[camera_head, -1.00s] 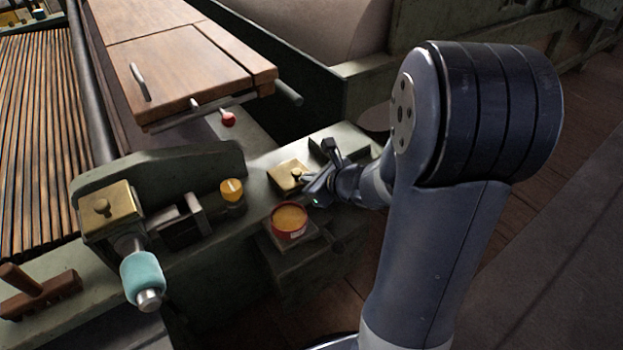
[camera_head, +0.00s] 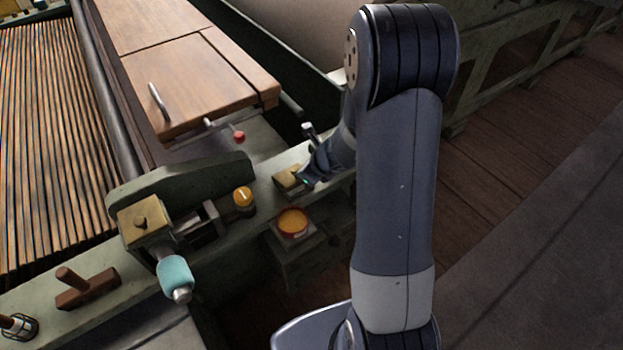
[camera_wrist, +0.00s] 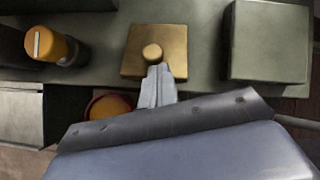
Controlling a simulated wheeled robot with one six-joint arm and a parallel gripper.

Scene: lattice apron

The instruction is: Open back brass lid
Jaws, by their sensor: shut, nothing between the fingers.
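The back brass lid (camera_head: 287,181) is a small square plate with a round knob on the green machine rail. In the wrist view the lid (camera_wrist: 140,38) lies flat and looks closed, with its knob near the middle. My gripper (camera_head: 306,181) is at the lid's right side in the head view and covers part of it. In the wrist view my gripper (camera_wrist: 157,72) is shut and empty, its tips over the lid's near edge just short of the knob. I cannot tell whether they touch it. A second brass lid (camera_head: 137,210) with a knob sits on the front block.
An amber-topped cylinder (camera_head: 243,196) and a red tin with amber contents (camera_head: 293,223) are near the lid. A grey-green block (camera_wrist: 269,42) stands right of it in the wrist view. A teal handle (camera_head: 174,274) and wooden tool (camera_head: 85,287) are at the front left.

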